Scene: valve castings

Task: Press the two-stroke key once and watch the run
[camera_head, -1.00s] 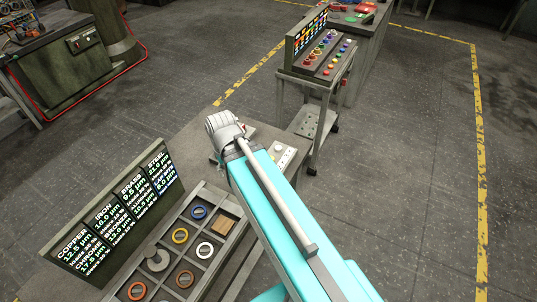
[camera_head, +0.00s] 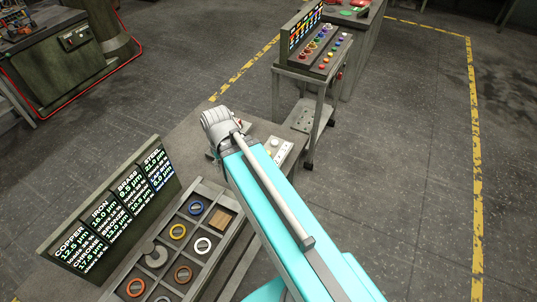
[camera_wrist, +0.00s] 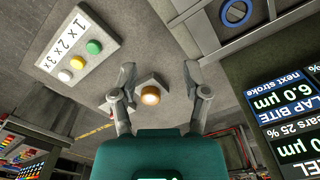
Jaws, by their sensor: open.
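The key panel (camera_wrist: 75,50) is a pale plate marked 1×, 2× and 3×, at the upper left in the wrist view. Its yellow button (camera_wrist: 78,62) sits in the middle beside 2×, between a green button (camera_wrist: 93,47) beside 1× and a white button (camera_wrist: 64,76) beside 3×. The panel (camera_head: 279,153) also shows in the head view, partly behind my arm. My gripper (camera_wrist: 159,78) is open and empty, to the right of the panel and apart from its keys. My arm hides the fingers in the head view.
A glowing orange lamp or button (camera_wrist: 150,95) on a grey block shows between my fingers. A sorting tray (camera_head: 231,236) holds coloured rings, with a text board (camera_head: 112,205) beside it. The wrist view reads "LAP BITE next stroke 6.0 µm" on a display (camera_wrist: 290,100). A button cart (camera_head: 318,75) stands behind.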

